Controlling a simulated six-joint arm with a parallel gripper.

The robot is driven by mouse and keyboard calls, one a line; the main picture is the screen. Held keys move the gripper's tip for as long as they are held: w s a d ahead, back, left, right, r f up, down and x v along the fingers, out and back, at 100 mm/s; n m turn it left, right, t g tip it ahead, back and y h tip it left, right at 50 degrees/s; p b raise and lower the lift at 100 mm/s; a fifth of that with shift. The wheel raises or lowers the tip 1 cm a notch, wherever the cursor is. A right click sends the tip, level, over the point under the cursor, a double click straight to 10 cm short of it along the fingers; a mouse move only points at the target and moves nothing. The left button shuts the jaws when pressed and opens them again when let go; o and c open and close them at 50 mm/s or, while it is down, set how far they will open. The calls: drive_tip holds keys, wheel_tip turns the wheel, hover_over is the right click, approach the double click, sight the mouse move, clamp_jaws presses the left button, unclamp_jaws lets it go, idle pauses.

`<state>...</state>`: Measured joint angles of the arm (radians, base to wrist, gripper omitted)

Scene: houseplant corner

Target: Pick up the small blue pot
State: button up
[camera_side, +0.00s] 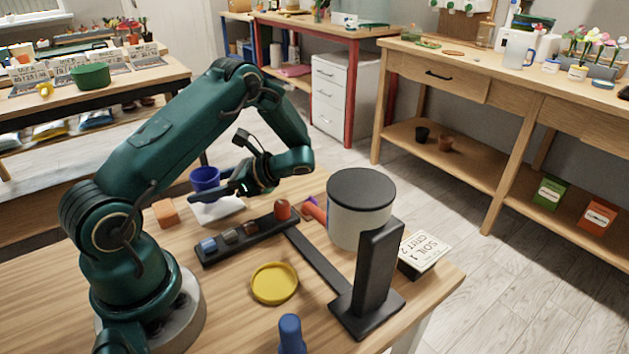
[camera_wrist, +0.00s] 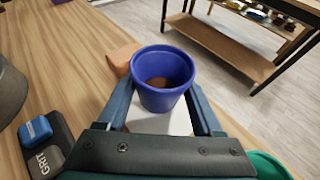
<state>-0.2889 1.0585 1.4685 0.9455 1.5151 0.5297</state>
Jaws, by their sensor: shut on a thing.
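The small blue pot (camera_side: 205,178) is upright between the fingers of my gripper (camera_side: 222,190) at the far left part of the work table. In the wrist view the pot (camera_wrist: 161,98) shows a round open top with something brown inside. The two fingers of my gripper (camera_wrist: 165,88) close on its left and right sides. A white square piece (camera_side: 218,208) lies under the pot; it also shows below the pot in the wrist view (camera_wrist: 160,123). I cannot tell whether the pot touches it or hangs just above.
An orange block (camera_side: 166,212) sits close to the pot's left. A black rack (camera_side: 248,240) with several small blocks, a yellow dish (camera_side: 274,283), a grey drum with a black lid (camera_side: 361,190) and a black stand (camera_side: 376,275) occupy the table nearer the side camera.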

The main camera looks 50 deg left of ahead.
drive_tip(key=r, duration=0.1)
drive_tip(key=s+r, duration=0.1)
drive_tip(key=r, duration=0.1)
drive_tip(key=shift+a, duration=0.1)
drive_tip(key=s+a+r, duration=0.1)
drive_tip(key=s+r, duration=0.5)
drive_tip(key=s, duration=0.4)
drive_tip(key=w+d+r+m+t+y, duration=0.2)
drive_tip(key=w+d+r+m+t, duration=0.3)
drive_tip(key=w, duration=0.3)
drive_tip(key=w+d+r+m+t+y, duration=0.2)
drive_tip(key=w+d+m+t, duration=0.1)
drive_tip(key=w+m+t, duration=0.5)
drive_tip(key=w+d+r+m+t+h, duration=0.4)
drive_tip(key=d+m+t+h, duration=0.1)
drive_tip(key=d, duration=0.2)
drive_tip(key=w+d+r+m+t+h, duration=0.3)
drive_tip(key=d+r+m+t+h, duration=0.15)
drive_tip(key=d, duration=0.25)
drive_tip(key=n+g+y, duration=0.9)
drive_tip(key=n+g, duration=0.9)
hover_over(192, 178)
drive_tip(key=d, duration=0.2)
wheel_tip(192, 178, down, 12)
drive_tip(key=s+a+f+n+g+h, duration=0.2)
drive_tip(key=s+f+n+g+h, duration=0.1)
drive_tip(key=s, duration=0.6)
drive_tip(key=shift+s+a+f+n+g, duration=0.2)
drive_tip(key=shift+n+g, duration=0.65)
